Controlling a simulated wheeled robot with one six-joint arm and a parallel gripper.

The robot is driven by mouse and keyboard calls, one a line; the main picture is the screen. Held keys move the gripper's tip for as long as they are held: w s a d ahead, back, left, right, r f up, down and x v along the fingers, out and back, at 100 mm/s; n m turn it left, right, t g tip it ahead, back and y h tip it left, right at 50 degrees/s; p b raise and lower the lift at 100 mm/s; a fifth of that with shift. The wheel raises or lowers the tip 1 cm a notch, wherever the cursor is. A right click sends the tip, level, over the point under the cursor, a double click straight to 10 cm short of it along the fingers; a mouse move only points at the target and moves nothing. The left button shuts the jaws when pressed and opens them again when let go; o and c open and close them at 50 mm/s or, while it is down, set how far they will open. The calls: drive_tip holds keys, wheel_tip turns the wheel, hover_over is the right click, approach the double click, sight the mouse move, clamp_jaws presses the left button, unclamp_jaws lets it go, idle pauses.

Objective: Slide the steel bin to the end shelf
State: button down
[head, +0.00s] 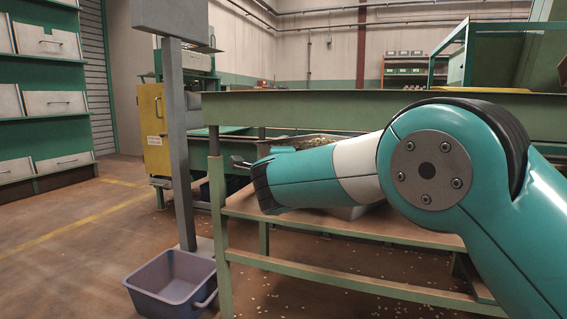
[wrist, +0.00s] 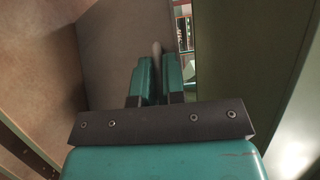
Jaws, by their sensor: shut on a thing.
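The steel bin (head: 350,212) stands on the wooden shelf (head: 330,225) of the green frame. My arm hides most of it in the head view. A grey wall of the bin (wrist: 105,50) fills the upper middle of the wrist view. My gripper (wrist: 157,63) has its two teal fingers close together on a grey bar, which looks like the bin's handle, in front of that wall. In the head view my wrist reaches in under the green top rail, and the fingertips cannot be made out.
A purple-grey tub (head: 172,284) sits on the floor at the front left. A grey post (head: 180,150) rises behind it. The green rail (head: 330,110) runs across above the shelf. Nuts lie scattered on the floor (head: 380,292). Open floor lies to the left.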

drive_tip(key=shift+w+a+r, duration=0.1)
drive_tip(key=shift+w+a, duration=0.15)
drive_tip(key=shift+a, duration=0.3)
drive_tip(key=shift+w+a, duration=0.25)
drive_tip(key=shift+a, duration=0.4)
drive_tip(key=c, duration=1.2)
unclamp_jaws()
drive_tip(key=shift+o, duration=0.4)
drive_tip(key=shift+d, duration=0.2)
drive_tip(key=s+p, duration=0.5)
drive_tip(key=s, duration=1.2)
drive_tip(key=shift+s+d+f, duration=0.25)
drive_tip(key=shift+d+f, duration=0.05)
drive_tip(key=shift+d, duration=0.05)
